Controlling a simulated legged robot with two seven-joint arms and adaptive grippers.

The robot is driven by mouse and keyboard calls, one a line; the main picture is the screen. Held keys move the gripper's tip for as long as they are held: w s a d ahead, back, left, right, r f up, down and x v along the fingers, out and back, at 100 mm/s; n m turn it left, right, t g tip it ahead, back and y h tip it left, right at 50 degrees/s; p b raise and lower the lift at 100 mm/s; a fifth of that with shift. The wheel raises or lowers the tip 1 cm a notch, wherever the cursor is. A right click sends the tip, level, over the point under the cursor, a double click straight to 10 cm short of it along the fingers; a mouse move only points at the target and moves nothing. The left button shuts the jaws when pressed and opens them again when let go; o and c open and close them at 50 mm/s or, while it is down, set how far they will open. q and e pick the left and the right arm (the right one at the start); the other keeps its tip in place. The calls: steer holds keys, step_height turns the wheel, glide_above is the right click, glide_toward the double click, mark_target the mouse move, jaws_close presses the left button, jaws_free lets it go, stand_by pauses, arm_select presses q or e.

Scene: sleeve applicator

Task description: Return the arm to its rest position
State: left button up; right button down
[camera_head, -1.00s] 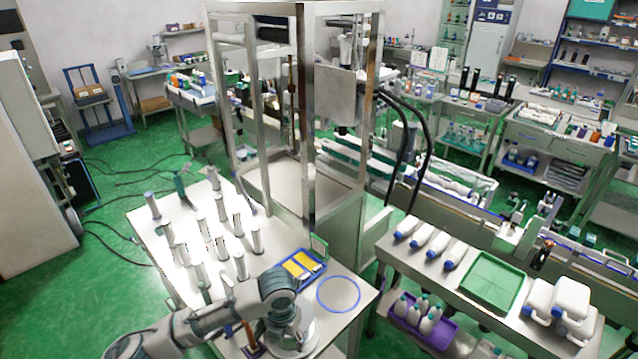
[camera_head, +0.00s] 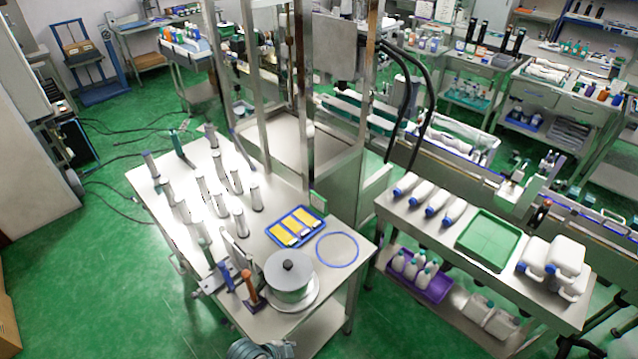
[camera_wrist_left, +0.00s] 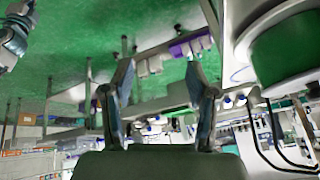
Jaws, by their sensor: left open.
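My left gripper (camera_wrist_left: 160,80) is open and empty in the left wrist view, its two fingers spread apart. A small part of my arm shows at the bottom edge of the head view, below the table. The gripper itself is not visible in the head view. My right gripper is in neither view. The steel table (camera_head: 330,290) carries a silver pot with a dark knob (camera_head: 289,277), a blue ring (camera_head: 337,249) and a blue tray with yellow cards (camera_head: 296,228).
Several upright silver cylinders (camera_head: 240,223) stand on the table's left part. A steel frame machine (camera_head: 329,205) stands behind it. A side table at right holds white bottles (camera_head: 436,201), a green tray (camera_head: 489,240) and white jugs (camera_head: 566,254). Green floor is open at left.

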arm_select(q)
steer(key=s+a+f+n+y, duration=0.45)
steer(key=s+a+n, duration=0.65)
steer(key=a+n, duration=0.3)
step_height(320, 180, down, 28)
steer(key=s+m+g, duration=0.1)
steer(key=s+m, duration=0.1)
steer(key=s+a+f+g, duration=0.1)
steer(key=s+a+f, duration=0.2)
steer(key=s+f, duration=1.2)
steer(key=shift+s+a+f+g, duration=0.2)
steer(key=shift+s+g, duration=0.1)
steer(key=shift+s, duration=0.75)
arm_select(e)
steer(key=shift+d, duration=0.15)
